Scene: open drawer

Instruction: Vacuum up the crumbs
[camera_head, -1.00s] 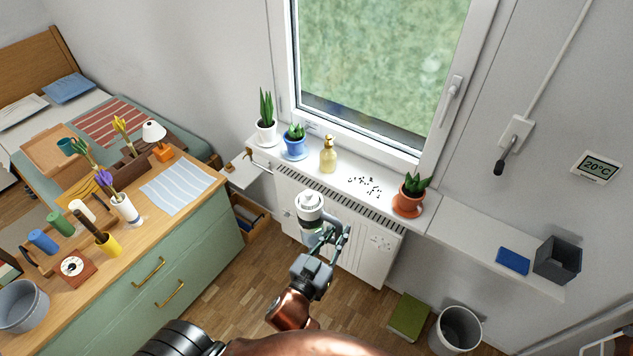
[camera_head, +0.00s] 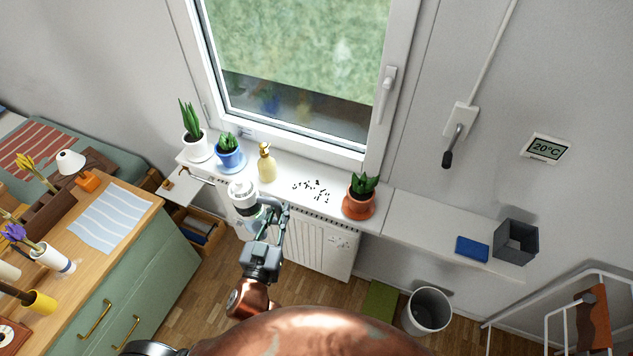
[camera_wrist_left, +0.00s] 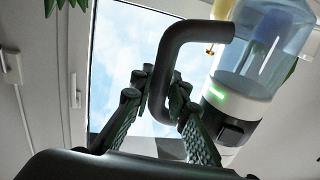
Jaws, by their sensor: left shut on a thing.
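The crumbs (camera_head: 313,189) are small dark bits scattered on the white windowsill (camera_head: 290,172), between a gold bottle and a terracotta pot. My left gripper (camera_head: 274,210) is shut on the dark handle of a handheld vacuum (camera_head: 242,191), white-topped with a clear bin. In the head view the vacuum shows in front of the sill's front edge, left of the crumbs and apart from them. In the left wrist view the fingers (camera_wrist_left: 160,95) close around the handle, and a green light glows on the vacuum body (camera_wrist_left: 240,85). My right gripper is not in view.
The gold bottle (camera_head: 266,163), blue pot (camera_head: 229,155) and white pot (camera_head: 197,145) stand left of the crumbs. The terracotta pot (camera_head: 360,203) stands right of them. A blue block (camera_head: 472,249) and grey box (camera_head: 516,243) sit on the right shelf. A bin (camera_head: 427,311) stands below.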

